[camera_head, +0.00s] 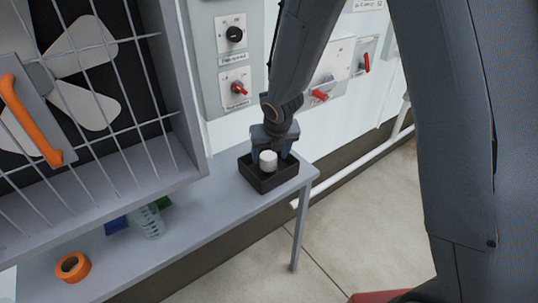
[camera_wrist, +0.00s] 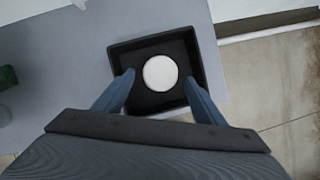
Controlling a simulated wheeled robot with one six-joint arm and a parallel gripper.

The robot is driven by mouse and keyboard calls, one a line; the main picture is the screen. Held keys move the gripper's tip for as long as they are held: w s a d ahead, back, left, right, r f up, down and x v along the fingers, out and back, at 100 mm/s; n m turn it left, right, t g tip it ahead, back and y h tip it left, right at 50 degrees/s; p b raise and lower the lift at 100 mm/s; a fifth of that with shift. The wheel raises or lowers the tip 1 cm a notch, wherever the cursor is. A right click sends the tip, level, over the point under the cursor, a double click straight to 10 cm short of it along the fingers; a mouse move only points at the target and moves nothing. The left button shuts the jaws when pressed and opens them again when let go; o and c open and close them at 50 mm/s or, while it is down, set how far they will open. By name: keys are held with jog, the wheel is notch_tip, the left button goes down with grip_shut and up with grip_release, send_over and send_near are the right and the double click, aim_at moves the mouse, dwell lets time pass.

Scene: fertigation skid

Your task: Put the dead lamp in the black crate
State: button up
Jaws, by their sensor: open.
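A white round-topped object, which looks like the dead lamp (camera_head: 268,160), is within the outline of the black crate (camera_head: 268,184). In the wrist view the white lamp (camera_wrist: 160,73) appears as a plain disc inside the square black crate (camera_wrist: 124,50). My gripper (camera_head: 275,148) is over the crate, pointing down. In the wrist view its two blue fingers (camera_wrist: 160,88) stand apart on either side of the lamp, with dark gaps between them and it. The gripper is open. I cannot tell whether the lamp's base rests on the crate floor.
The crate stands near the right end of a grey bench (camera_head: 215,205). An orange tape roll (camera_head: 73,267), a clear beaker (camera_head: 150,222), a blue block (camera_head: 116,226) and a green item (camera_head: 162,203) lie further left. A caged fan housing (camera_head: 180,120) overhangs the bench. Switch panels (camera_head: 235,60) are behind.

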jog(key=p+v, duration=0.3)
jog(key=v, duration=0.3)
jog(key=shift+r+p, duration=0.3)
jog(key=shift+r, duration=0.1)
jog(key=s+d+r+n, duration=0.2)
jog(key=s+d+n, duration=0.3)
jog(key=n, duration=0.6)
jog(key=s+d+r+n+g, duration=0.1)
jog(key=s+d+r+n, duration=0.2)
jog(key=n, duration=0.8)
jog(key=s+d+r+n+g+h, duration=0.1)
jog(key=s+d+r+n, duration=0.1)
jog(key=s+d+n, duration=0.6)
jog(key=shift+s+r+n, duration=0.4)
jog(key=shift+s+n, duration=0.9)
jog(key=shift+n, duration=0.4)
